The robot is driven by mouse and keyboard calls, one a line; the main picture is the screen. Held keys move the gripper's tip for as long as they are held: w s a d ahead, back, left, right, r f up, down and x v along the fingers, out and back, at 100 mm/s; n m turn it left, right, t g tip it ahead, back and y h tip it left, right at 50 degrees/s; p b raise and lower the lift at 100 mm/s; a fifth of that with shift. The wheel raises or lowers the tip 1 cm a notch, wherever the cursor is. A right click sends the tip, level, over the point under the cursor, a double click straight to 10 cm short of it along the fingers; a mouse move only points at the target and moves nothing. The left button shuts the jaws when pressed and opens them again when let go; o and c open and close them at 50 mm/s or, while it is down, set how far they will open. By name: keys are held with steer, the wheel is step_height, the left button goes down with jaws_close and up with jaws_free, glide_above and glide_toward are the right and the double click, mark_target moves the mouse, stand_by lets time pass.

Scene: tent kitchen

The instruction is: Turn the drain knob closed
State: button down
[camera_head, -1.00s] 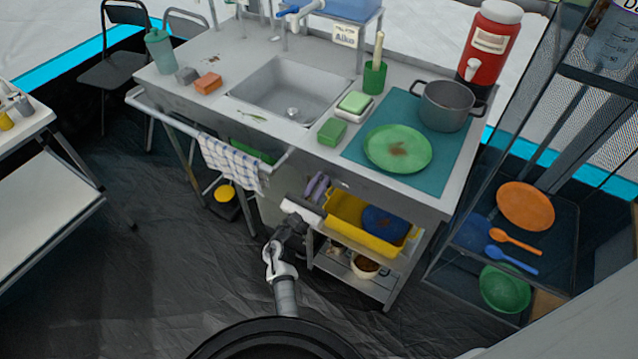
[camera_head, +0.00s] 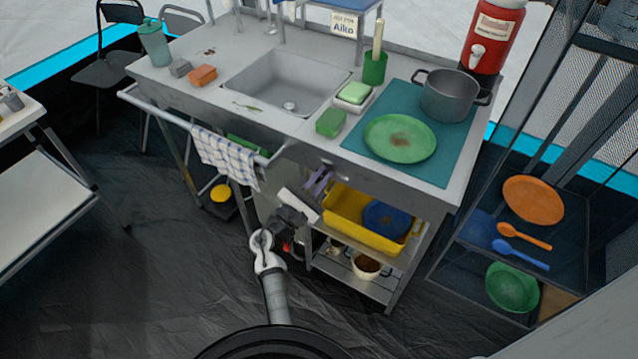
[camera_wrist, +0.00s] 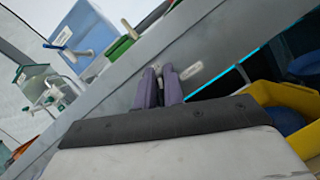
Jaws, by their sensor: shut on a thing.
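My gripper (camera_head: 320,176) has two purple fingers at the front panel of the sink unit, below the counter edge. In the wrist view the fingers (camera_wrist: 159,78) are close together, with a small pale piece between their tips at the grey panel. I take this piece to be the drain knob (camera_wrist: 157,68); the fingers hide most of it, so its angle cannot be told. A pale label (camera_wrist: 190,71) is on the panel just right of the fingertips. The steel sink (camera_head: 270,84) is empty apart from the round drain (camera_head: 290,105) in its floor.
A checked towel (camera_head: 225,158) hangs on the rail left of my gripper. A yellow tub (camera_head: 345,222) with a blue item stands on the shelf below right. The counter holds sponges, a green plate (camera_head: 385,137) and a grey pot (camera_head: 447,95). The floor in front is clear.

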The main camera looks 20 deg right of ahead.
steer(key=m+g+b, duration=0.1)
steer(key=m, duration=0.1)
steer(key=f+m+g+b, duration=0.1)
steer(key=m+b, duration=0.1)
steer(key=m, duration=0.1)
steer(key=m+g+b, duration=0.1)
steer(key=m, duration=0.2)
steer(key=shift+s+d+f+g+b, duration=0.2)
steer(key=shift+g+b, duration=0.1)
steer(key=shift+g, duration=0.1)
steer(key=m+g+y+b, duration=0.1)
steer(key=m+b, duration=0.1)
steer(key=m, duration=0.2)
steer(key=shift+f+m, duration=0.15)
steer(key=shift+m, duration=0.15)
steer(key=shift+m+g+y+b, duration=0.35)
steer(key=shift+m+y, duration=0.15)
steer(key=shift+m, duration=0.4)
steer(key=shift+a, duration=0.1)
steer(key=c, duration=1.7)
jaws_free()
steer(key=shift+o, duration=1)
steer(key=shift+w+f, duration=0.1)
